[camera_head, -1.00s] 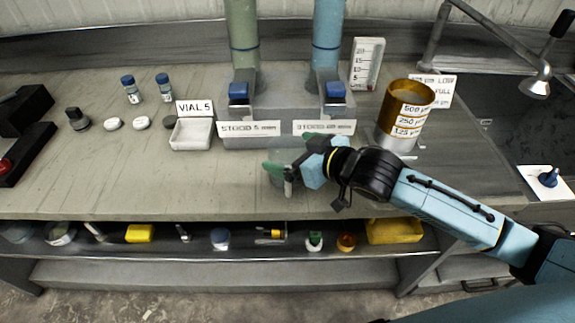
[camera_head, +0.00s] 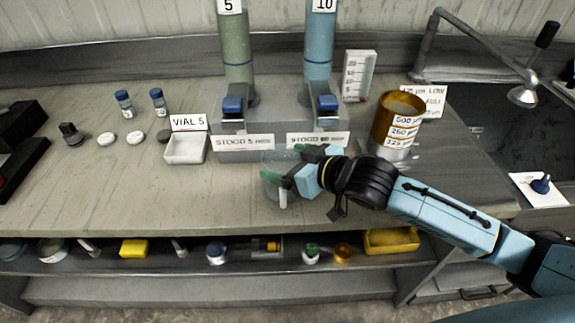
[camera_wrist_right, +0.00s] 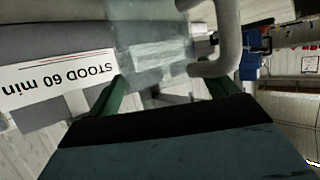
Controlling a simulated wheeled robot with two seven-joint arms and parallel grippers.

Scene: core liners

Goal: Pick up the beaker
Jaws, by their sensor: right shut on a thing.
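The beaker (camera_head: 281,163) is a clear glass vessel, faint against the bench, in front of the two tall columns. It also shows in the right wrist view (camera_wrist_right: 150,40) as see-through glass between the green fingers. My right gripper (camera_head: 277,181) is shut on it, with the arm reaching in from the right. A pale curved piece (camera_wrist_right: 232,40) stands beside the glass in the wrist view; I cannot tell if it is the handle. The gripper hides part of the beaker, and I cannot tell whether its base touches the bench. My left gripper is not in view.
Right behind the beaker is the grey stand (camera_head: 275,118) with a green column (camera_head: 236,60) and a blue column (camera_head: 318,55). A brown-gold sieve stack (camera_head: 398,122) stands to the right. A white tray (camera_head: 186,150) is at left. The front-left bench is clear.

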